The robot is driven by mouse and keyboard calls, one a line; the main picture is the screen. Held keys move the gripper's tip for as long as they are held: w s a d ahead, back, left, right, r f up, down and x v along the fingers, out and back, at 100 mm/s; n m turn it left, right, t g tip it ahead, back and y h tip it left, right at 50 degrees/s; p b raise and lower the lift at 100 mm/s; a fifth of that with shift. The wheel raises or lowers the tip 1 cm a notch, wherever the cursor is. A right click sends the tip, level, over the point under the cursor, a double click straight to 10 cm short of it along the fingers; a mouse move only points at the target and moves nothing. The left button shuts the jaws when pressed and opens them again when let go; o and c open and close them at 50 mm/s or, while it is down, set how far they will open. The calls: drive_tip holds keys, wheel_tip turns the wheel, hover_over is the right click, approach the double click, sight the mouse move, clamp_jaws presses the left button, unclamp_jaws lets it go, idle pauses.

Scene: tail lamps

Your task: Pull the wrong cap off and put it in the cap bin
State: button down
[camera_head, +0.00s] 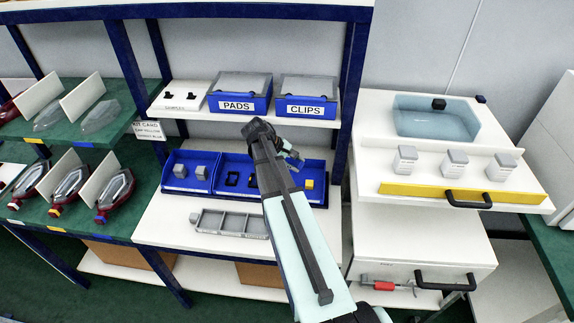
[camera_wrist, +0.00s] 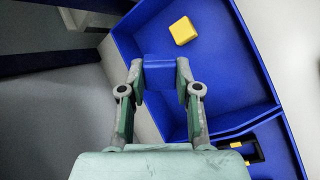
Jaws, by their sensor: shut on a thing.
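My gripper (camera_wrist: 160,84) is shut on a blue cap (camera_wrist: 161,70), a small block between its fingertips in the wrist view. They are over the left edge of a blue bin compartment (camera_wrist: 248,62); the height above it is hard to judge. A yellow cap (camera_wrist: 182,30) lies in that compartment, apart from the held cap. In the head view, the yellow cap (camera_head: 310,184) is at the right end of the blue bin row. My gripper (camera_head: 288,155) is small and partly covered by my arm there, and the held cap cannot be made out.
Other compartments hold grey blocks (camera_head: 180,171) and black clips (camera_head: 232,179). A grey divided tray (camera_head: 228,223) lies in front. Tail lamps (camera_head: 116,195) with coloured ends stand on the left rack. A kit card (camera_head: 149,130) hangs by the post. PADS (camera_head: 238,105) and CLIPS (camera_head: 305,108) boxes sit above.

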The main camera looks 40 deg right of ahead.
idle(0.3)
drive_tip(key=shift+f+b, duration=1.7)
drive_tip(key=shift+f, duration=2)
drive_tip(key=c, duration=0.7)
unclamp_jaws()
drive_tip(key=shift+c, duration=0.2)
drive_tip(key=v, duration=1.2)
